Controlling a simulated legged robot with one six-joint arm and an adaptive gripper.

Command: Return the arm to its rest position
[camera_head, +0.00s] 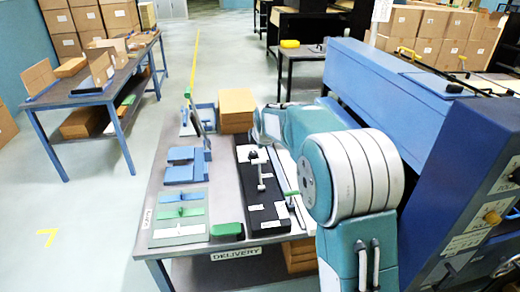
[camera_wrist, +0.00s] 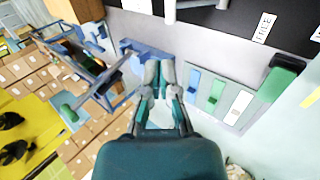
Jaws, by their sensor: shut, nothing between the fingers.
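My gripper (camera_wrist: 159,68) shows in the wrist view with its two grey fingers together and nothing between them. It is above the grey table, beside a panel with blue, green and white strips (camera_wrist: 214,93). In the head view my teal and white arm (camera_head: 350,178) stands folded at the table's right side. It reaches over toward the back of the table. The fingers are hidden or too small to tell in the head view.
A large blue machine (camera_head: 400,95) stands close on the right. Open floor (camera_head: 80,210) lies left.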

